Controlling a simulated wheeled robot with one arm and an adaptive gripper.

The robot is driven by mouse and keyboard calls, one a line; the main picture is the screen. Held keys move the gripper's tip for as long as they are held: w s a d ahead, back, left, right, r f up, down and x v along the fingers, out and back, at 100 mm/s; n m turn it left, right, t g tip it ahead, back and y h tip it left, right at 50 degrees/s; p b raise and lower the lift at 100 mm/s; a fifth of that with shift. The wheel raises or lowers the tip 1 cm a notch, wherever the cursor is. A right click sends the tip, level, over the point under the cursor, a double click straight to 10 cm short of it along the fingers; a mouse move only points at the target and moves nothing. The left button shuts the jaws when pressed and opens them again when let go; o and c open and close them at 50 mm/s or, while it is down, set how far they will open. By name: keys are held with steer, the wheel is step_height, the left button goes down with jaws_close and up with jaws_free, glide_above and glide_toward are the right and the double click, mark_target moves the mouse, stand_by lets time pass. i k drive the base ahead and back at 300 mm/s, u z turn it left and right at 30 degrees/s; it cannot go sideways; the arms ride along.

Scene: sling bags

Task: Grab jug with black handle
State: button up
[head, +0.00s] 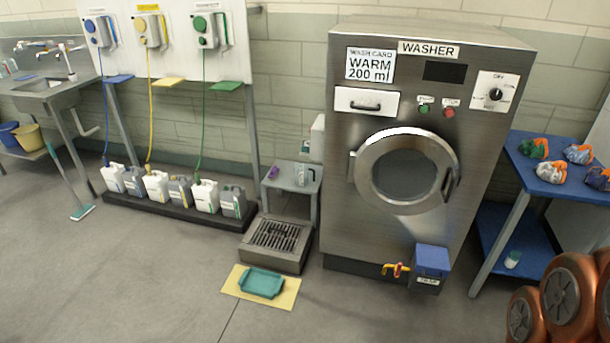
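A small clear jug (302,176) with a dark handle on its right side stands upright on a small grey metal table (287,187), left of the washer. It is small in the picture, so its contents cannot be told. A purple item (273,172) lies on the same table to its left. My gripper is not in view.
The steel washer (340,190) stands close right of the small table. Several canisters (156,185) stand left. Open floor (120,280) lies front left.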

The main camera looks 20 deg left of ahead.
mark_target(305, 175)
steer(key=u, duration=0.15)
steer(key=i, duration=0.4)
steer(key=u, duration=1.1)
steer(key=i, duration=1.75)
steer(key=u, duration=0.4)
steer(key=i, duration=0.6)
steer(key=u, duration=0.05)
